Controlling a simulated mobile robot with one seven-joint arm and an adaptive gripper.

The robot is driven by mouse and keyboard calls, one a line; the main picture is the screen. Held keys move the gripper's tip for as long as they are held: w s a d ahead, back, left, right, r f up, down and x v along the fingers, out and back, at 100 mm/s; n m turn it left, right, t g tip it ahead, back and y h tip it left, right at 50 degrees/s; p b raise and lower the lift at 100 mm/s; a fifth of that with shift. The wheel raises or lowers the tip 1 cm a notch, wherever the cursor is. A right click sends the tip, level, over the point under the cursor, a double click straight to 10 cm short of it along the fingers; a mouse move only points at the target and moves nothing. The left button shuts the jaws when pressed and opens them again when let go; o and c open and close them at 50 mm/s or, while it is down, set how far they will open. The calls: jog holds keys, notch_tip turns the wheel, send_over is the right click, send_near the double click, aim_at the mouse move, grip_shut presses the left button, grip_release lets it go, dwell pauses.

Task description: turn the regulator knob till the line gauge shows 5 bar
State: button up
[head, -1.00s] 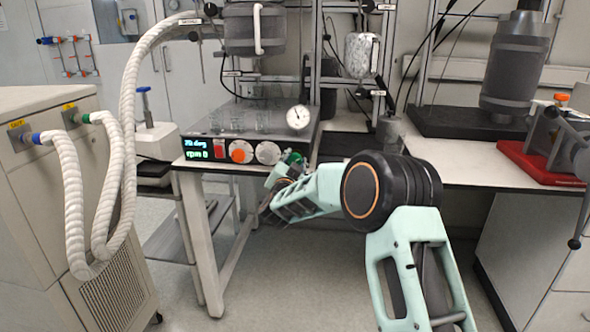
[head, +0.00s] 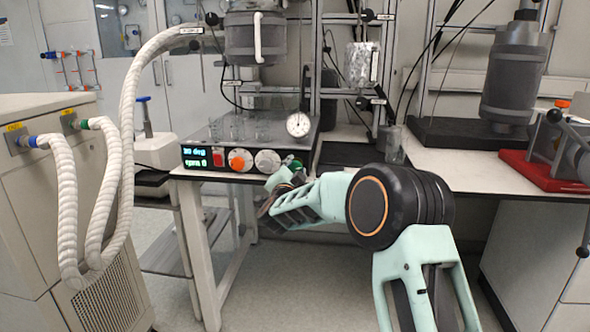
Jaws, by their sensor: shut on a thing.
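The line gauge (head: 298,124) is a small round white dial with a dark needle, at the right end of the control box. The dial is too small to read in bar. A green knob-like part (head: 294,164) shows under the gauge, at the box's right front corner; I take it for the regulator knob. My gripper (head: 284,172) is right at this part, below and left of it, and appears shut on it. The fingertips and most of the grip are hidden behind my own wrist, so the exact contact cannot be seen.
The control box (head: 222,170) has a lit display, a red switch, an orange knob (head: 240,160) and a white knob (head: 267,161) close left of my gripper. Glass beakers stand on top. A thick white hose (head: 127,130) hangs at left. A red-based device (head: 545,170) stands at right.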

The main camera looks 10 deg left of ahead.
jog(key=o, duration=1.2)
jog(key=shift+s, duration=0.1)
jog(key=s, duration=1.2)
jog(key=shift+a, duration=0.2)
jog(key=shift+w, duration=0.1)
